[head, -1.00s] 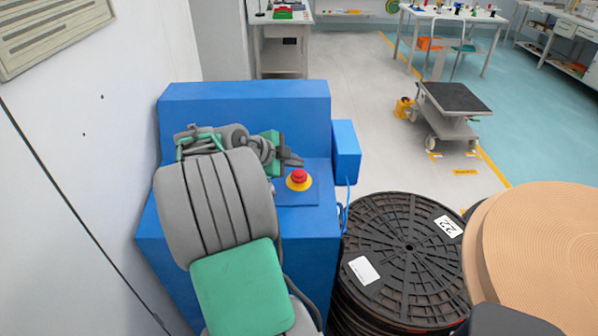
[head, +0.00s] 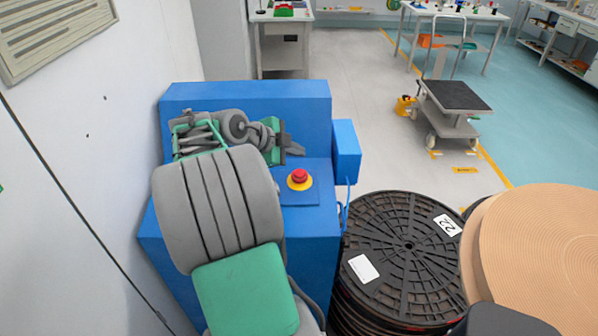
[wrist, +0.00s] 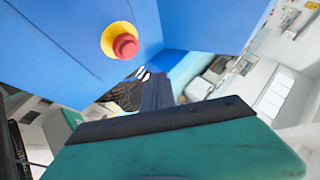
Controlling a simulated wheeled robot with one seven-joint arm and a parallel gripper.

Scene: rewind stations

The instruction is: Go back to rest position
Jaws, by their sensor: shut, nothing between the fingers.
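My grey and green arm reaches over the blue rewind station (head: 245,98) in the head view. My gripper (head: 294,151) is at the end of the folded wrist, above the station's top and beyond the red button (head: 299,177) on its yellow base. It is partly hidden by my own wrist links. In the wrist view the dark fingers of my gripper (wrist: 157,88) are together with nothing between them. The red button (wrist: 125,46) shows there at the upper left on the blue surface. The gripper appears apart from the station, though the exact gap is unclear.
Black cable reels (head: 408,255) stand right of the station, with a tan coil (head: 540,240) beyond them at the right edge. A white wall (head: 75,130) is close on the left. A trolley (head: 450,97) stands on open floor behind.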

